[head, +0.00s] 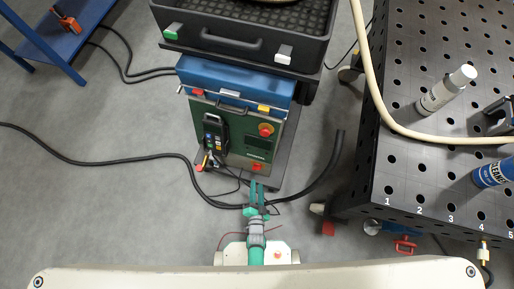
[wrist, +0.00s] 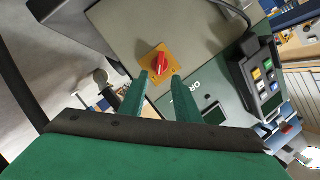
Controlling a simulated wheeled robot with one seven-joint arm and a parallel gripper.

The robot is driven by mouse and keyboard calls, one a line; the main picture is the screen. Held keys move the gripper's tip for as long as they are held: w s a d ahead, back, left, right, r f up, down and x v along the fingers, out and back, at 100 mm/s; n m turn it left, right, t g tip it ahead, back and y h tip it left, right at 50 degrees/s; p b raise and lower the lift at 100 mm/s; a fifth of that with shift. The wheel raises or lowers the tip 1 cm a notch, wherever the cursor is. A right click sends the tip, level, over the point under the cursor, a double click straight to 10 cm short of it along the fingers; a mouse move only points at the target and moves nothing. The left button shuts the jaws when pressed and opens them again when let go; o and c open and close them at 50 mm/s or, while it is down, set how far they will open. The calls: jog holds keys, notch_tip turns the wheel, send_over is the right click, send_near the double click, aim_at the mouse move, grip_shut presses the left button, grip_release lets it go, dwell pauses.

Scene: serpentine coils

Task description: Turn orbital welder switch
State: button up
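The orbital welder (head: 232,142) is a green-fronted box with a blue top, on a low dark cart in the head view. A red rotary switch (wrist: 160,63) on a yellow square plate sits on a beige panel in the wrist view. My gripper (wrist: 161,77) has its two green fingers parted, with nothing held. In the wrist picture the switch appears just beyond the gap between the fingertips; contact cannot be told. In the head view my gripper (head: 256,185) is at the welder's lower front. A round red knob (head: 266,130) shows on the welder front there.
A black handheld pendant (head: 214,134) hangs on the welder front, and also shows in the wrist view (wrist: 260,75). A dark cable (head: 150,157) crosses the floor near my gripper. A perforated black table (head: 405,150) stands right. Open floor lies left.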

aim_at(257, 167)
jog(key=x, duration=0.8)
jog(key=shift+w, duration=0.1)
grip_shut()
